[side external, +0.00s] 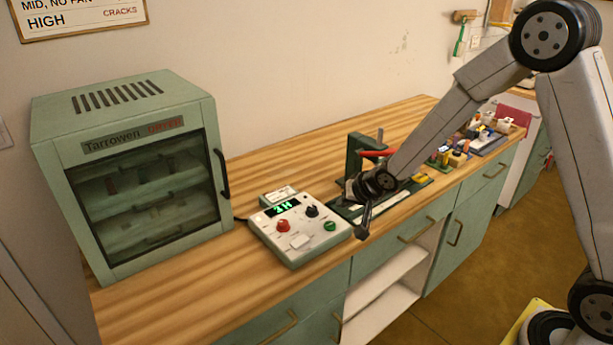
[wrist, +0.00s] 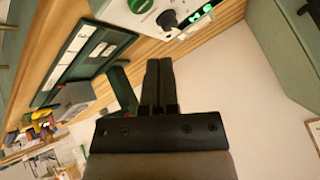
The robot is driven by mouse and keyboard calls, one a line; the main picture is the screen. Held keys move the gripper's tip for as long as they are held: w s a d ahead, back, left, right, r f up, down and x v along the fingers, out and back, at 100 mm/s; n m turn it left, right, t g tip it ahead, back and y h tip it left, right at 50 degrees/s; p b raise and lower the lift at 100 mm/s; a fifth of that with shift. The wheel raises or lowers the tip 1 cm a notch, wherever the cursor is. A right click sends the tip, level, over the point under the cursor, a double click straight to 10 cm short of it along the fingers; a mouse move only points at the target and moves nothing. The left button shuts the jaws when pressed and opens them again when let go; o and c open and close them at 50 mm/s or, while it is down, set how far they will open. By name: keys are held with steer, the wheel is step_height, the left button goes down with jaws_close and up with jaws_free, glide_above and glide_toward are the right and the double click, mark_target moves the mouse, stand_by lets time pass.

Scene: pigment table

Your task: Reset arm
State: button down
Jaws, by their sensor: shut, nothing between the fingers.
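My gripper (side external: 363,219) is at the end of my arm, over the front part of the wooden bench, just right of the control box. In the wrist view my gripper (wrist: 159,64) has its two dark fingers together, with nothing between them. The fingers point toward the white control box (wrist: 125,12), and the picture is tilted. In the side view my wrist hides part of the green tray behind it.
A green cabinet (side external: 90,139) with a glass door stands at the left. The control box (side external: 303,243) has a lit display and knobs. A green press-like stand (side external: 354,155) and tray (side external: 343,209) are near my wrist. Small coloured items crowd the bench's far right. Bare wood (side external: 170,290) lies at the front left.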

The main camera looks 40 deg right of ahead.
steer(key=s+a+r+n+g, duration=0.1)
steer(key=s+n+g, duration=0.1)
steer(key=s, duration=0.8)
steer(key=s+r+n+g, duration=0.1)
steer(key=s+n+g, duration=0.2)
steer(key=s, duration=0.7)
steer(key=shift+s+a+r+n, duration=0.3)
steer(key=shift+a+r+n, duration=0.1)
steer(key=shift+n, duration=0.4)
